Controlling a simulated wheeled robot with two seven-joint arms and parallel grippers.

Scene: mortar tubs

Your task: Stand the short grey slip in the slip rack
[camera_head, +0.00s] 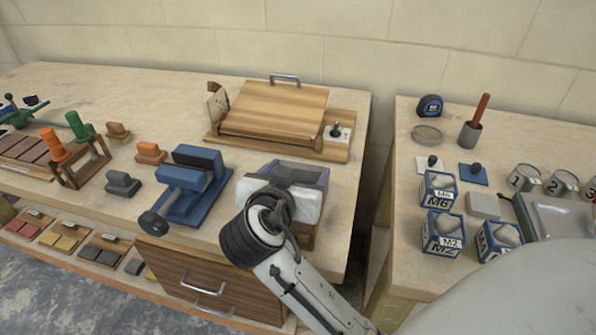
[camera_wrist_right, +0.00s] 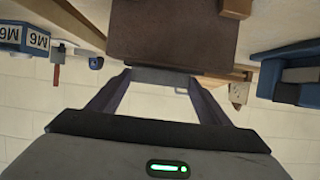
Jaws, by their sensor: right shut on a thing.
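My right gripper (camera_head: 297,172) is over the front right part of the left bench. Its purple fingers also show in the right wrist view (camera_wrist_right: 155,85). They are shut on a dark grey bar, apparently the short grey slip (camera_wrist_right: 165,76), which spans the gap between them. A dark brown block (camera_head: 304,238) is partly hidden under the gripper; a brown face (camera_wrist_right: 172,35) fills the area beyond the slip in the wrist view. I cannot tell whether slip and block touch, nor which thing is the slip rack. My left gripper is out of view.
A blue clamp-like tool (camera_head: 185,190) stands left of the gripper. A wooden board with a handle (camera_head: 275,108) lies behind. A wooden frame with orange and green handles (camera_head: 80,165) is at left. A gap separates the right bench (camera_head: 405,150), which carries blue boxes (camera_head: 440,232) and numbered mugs.

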